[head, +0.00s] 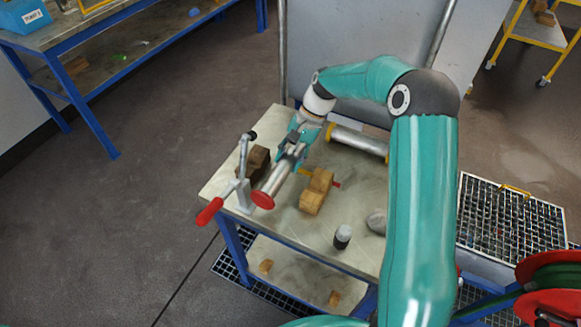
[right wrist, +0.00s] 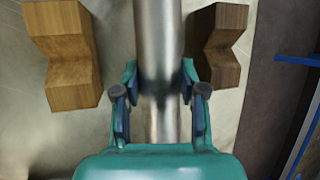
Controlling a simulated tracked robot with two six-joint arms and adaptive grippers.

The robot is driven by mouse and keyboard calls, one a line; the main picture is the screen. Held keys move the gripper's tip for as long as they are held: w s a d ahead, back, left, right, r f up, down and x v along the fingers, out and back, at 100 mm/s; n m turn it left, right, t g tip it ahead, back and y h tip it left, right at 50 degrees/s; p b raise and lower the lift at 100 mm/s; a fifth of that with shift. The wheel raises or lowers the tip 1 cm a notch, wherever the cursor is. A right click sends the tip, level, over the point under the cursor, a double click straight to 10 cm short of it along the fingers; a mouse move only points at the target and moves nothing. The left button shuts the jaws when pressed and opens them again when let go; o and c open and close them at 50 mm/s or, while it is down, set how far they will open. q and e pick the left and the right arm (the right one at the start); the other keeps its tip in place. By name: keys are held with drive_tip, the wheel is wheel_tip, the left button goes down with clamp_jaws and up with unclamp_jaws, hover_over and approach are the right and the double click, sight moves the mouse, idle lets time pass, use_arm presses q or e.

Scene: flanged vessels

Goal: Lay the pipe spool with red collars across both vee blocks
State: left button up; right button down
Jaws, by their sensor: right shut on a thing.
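The pipe spool with red collars (head: 277,183) is a grey metal tube; one red collar shows at its near end in the head view. The far end is hidden behind my right gripper (head: 291,150). That gripper, also in the right wrist view (right wrist: 160,100), is shut on the tube (right wrist: 158,40), one finger on each side. A light wooden vee block (head: 313,200) (right wrist: 64,55) is on one side of the tube and a dark brown vee block (head: 249,166) (right wrist: 222,45) on the other. The tube runs along the gap between them. My left gripper is out of view.
A second spool with yellow collars (head: 358,142) lies at the table's back. A stand with a red handle (head: 210,211) is at the left edge. A black-and-white cylinder (head: 342,237) and a grey lump (head: 377,221) sit nearer the front.

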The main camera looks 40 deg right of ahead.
drive_tip(key=shift+f, duration=2.1)
drive_tip(key=c, duration=1.1)
unclamp_jaws()
drive_tip(key=shift+f, duration=0.1)
drive_tip(key=o, duration=0.4)
drive_tip(key=shift+o, duration=0.2)
